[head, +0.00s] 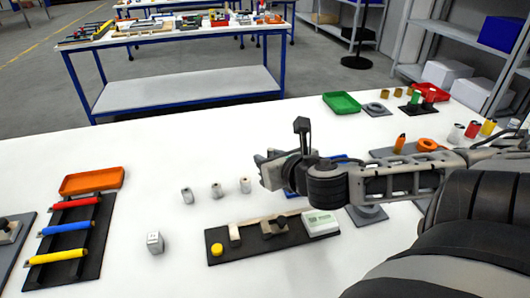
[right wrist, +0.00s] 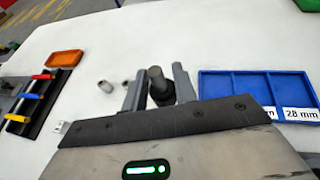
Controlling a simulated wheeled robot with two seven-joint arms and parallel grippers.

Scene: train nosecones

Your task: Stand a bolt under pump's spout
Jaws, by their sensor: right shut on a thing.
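My right gripper (head: 268,168) reaches in from the right over the white table. In the right wrist view its fingers (right wrist: 158,86) are closed around a dark cylindrical part (right wrist: 155,76) with a wider lower section, which looks like a bolt. The gripper hides this part in the head view. My left gripper is not in view.
A black board (head: 245,255) with a yellow disc and a white display unit (head: 320,222) lies in front. A blue divided tray (right wrist: 258,90) is right of the gripper. An orange tray (head: 92,181) and a rack of coloured handles (head: 68,247) stand left.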

